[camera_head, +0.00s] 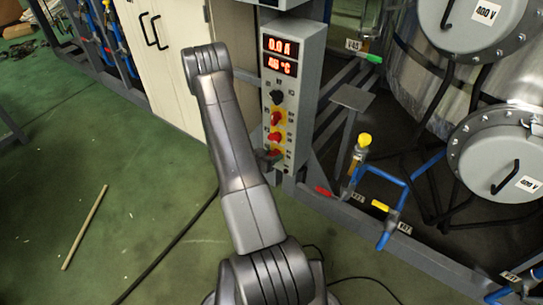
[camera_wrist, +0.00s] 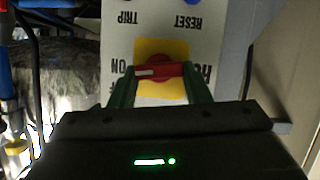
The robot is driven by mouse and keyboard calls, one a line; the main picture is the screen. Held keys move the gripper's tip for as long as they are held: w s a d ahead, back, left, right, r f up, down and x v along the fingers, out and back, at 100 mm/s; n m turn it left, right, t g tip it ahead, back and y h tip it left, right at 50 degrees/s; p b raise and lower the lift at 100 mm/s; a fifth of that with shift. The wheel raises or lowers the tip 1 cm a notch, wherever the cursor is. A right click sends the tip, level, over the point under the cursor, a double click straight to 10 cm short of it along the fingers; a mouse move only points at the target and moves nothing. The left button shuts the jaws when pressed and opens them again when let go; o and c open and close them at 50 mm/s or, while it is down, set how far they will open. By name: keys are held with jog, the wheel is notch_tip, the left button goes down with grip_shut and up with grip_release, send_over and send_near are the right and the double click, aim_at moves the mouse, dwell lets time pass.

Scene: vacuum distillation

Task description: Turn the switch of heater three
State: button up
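The grey heater control box (camera_head: 292,85) stands upright in the head view, with red displays reading about 0.0 A and 48 °C and a column of switches. My gripper (camera_head: 268,158) is at the box's lower front, and my wrist hides part of it. In the wrist view the panel appears upside down. A red rotary switch (camera_wrist: 160,72) on a yellow plate (camera_wrist: 160,92) has its handle lying level. My gripper's green fingers (camera_wrist: 160,70) stand apart at the handle's two ends. Whether they press on it cannot be seen. ON and TRIP lettering shows; no heater number is readable.
A blue button (camera_wrist: 194,3) by RESET lies beyond the switch. In the head view, a black knob (camera_head: 277,97) and red switches (camera_head: 276,118) sit higher on the box. Blue pipes with valves (camera_head: 364,140) and large tanks stand right. The green floor at left is mostly clear.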

jog(key=shift+c, duration=0.8)
jog(key=shift+f+b, duration=0.15)
jog(key=shift+b, duration=0.35)
jog(key=shift+d+m+y+b, duration=0.1)
jog(key=shift+m+y+b, duration=0.2)
jog(key=shift+m+b, duration=0.4)
jog(key=shift+t, duration=0.3)
jog(key=o, duration=1)
jog(key=shift+r, duration=0.2)
